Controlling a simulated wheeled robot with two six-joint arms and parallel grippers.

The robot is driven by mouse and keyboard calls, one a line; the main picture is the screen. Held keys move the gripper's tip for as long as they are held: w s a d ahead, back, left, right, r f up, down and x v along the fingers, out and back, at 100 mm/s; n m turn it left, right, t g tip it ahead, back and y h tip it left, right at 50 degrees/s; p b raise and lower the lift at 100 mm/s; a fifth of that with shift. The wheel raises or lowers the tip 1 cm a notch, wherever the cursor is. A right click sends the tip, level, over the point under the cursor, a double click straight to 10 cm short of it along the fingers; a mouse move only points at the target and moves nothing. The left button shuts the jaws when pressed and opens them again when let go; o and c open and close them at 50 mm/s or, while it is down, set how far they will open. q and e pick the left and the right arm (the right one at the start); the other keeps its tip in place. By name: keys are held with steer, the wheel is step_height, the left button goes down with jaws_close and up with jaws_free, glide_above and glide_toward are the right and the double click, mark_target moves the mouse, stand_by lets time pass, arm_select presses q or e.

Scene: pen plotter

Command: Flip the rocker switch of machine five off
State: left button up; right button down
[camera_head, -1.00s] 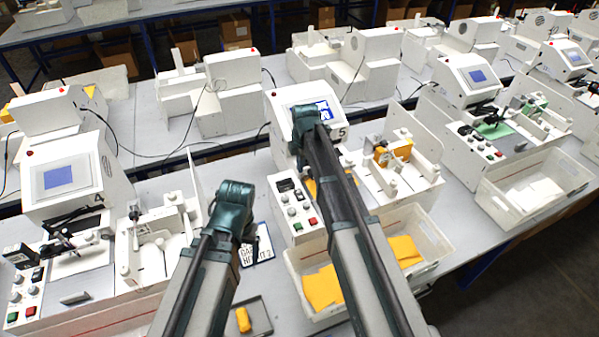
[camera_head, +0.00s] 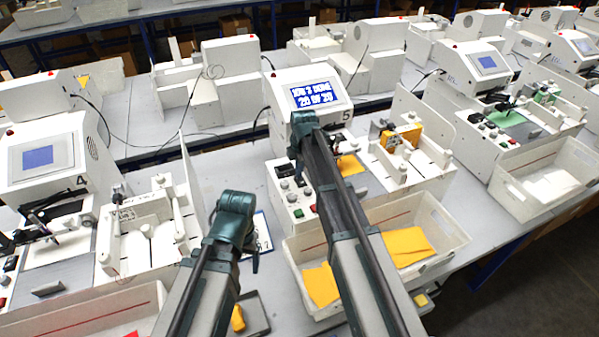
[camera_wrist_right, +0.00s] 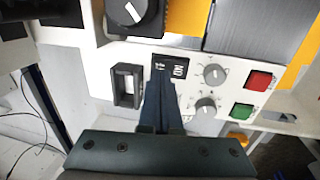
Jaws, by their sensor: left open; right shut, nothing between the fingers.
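Machine five (camera_head: 318,103), marked 5, stands in the middle of the head view with its screen lit. Its control panel (camera_wrist_right: 205,85) in the right wrist view carries a black-framed rocker switch (camera_wrist_right: 128,86), grey knobs and red and green buttons. My right gripper (camera_wrist_right: 160,84) is shut and empty; its fingers point at the panel just right of the rocker switch, below a small black display. I cannot tell whether they touch the panel. In the head view my right gripper (camera_head: 302,125) hides part of the machine. My left gripper (camera_head: 235,215) is open, lower left of the machine.
A white bin (camera_head: 456,235) with yellow pieces stands in front of machine five. A small grey tray (camera_head: 258,322) with a yellow item lies on the table. Machine four (camera_head: 45,160) stands to the left.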

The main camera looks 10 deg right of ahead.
arm_select(q)
steer(key=shift+f, duration=0.3)
arm_select(e)
steer(key=shift+f, duration=0.3)
steer(key=shift+w+f, duration=0.15)
steer(key=shift+f, duration=0.05)
arm_select(q)
steer(key=shift+f, duration=0.2)
arm_select(e)
steer(key=shift+a, duration=0.1)
steer(key=shift+s, duration=0.25)
steer(key=shift+s+d+r, duration=0.1)
steer(key=shift+s+d, duration=0.1)
steer(key=shift+s, duration=0.4)
arm_select(q)
steer(key=shift+r, duration=0.1)
steer(key=shift+r, duration=0.1)
arm_select(e)
steer(key=shift+r, duration=0.15)
